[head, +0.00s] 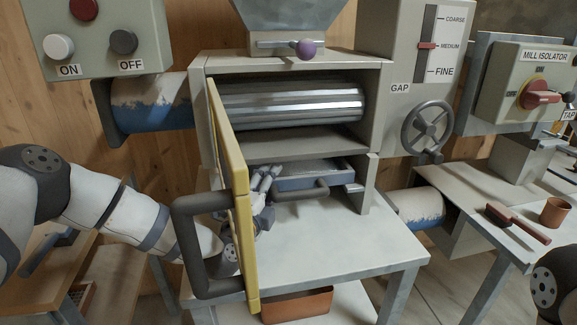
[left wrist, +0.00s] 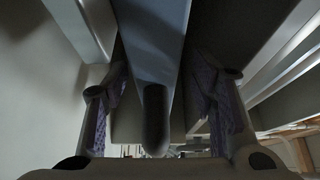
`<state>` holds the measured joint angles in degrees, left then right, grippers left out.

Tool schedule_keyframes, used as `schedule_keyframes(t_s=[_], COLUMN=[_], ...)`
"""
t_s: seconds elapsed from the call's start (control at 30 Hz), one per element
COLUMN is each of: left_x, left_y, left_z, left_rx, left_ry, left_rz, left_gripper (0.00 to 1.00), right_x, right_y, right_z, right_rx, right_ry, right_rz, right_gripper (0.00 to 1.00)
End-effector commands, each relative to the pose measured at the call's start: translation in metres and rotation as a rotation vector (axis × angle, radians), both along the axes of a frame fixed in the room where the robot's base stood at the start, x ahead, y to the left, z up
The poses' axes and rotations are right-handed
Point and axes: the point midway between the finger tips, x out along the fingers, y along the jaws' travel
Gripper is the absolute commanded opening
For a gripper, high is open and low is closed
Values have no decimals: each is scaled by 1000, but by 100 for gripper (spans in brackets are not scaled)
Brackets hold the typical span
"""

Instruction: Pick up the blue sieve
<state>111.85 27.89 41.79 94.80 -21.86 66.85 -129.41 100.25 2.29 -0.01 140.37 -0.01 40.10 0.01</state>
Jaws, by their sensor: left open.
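The blue sieve (head: 310,181) looks like a blue-grey drawer with a dark bar handle (head: 301,192). It sits in the slot below the rollers of the mill, above the pale table. My left gripper (head: 265,188) is at the sieve's left front, partly hidden behind the yellow-edged open door. In the left wrist view my left gripper (left wrist: 160,88) is open, with one purple-padded finger on each side. A blue surface of the sieve (left wrist: 157,35) and a dark rounded handle end (left wrist: 155,122) show between the fingers. My right gripper is out of view.
The open door (head: 243,200) with its large dark handle (head: 188,250) stands close beside my left forearm. The pale table (head: 330,245) in front is clear. A handwheel (head: 427,128) is at the right. A brush (head: 518,222) and brown cup (head: 556,212) lie farther right.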

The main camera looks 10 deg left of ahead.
Motion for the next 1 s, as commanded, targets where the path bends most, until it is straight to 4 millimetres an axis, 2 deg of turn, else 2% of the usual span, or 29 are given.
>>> schedule_keyframes(t_s=[0.03,0.13,0.37,0.6,1.0], left_x=[9,22,25,25,26], left_y=[0,-2,-3,-3,0], left_z=[-11,-9,-3,-3,3], left_rx=[-1,0,2,1,2], left_ry=[12,11,5,5,-1], left_rz=[3,0,-1,-1,-1], left_gripper=[52,52,52,0,0], right_x=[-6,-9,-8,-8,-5], right_y=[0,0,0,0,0], right_z=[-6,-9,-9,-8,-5], right_rx=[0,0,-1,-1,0], right_ry=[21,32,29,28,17], right_rz=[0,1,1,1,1], right_gripper=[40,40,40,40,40])
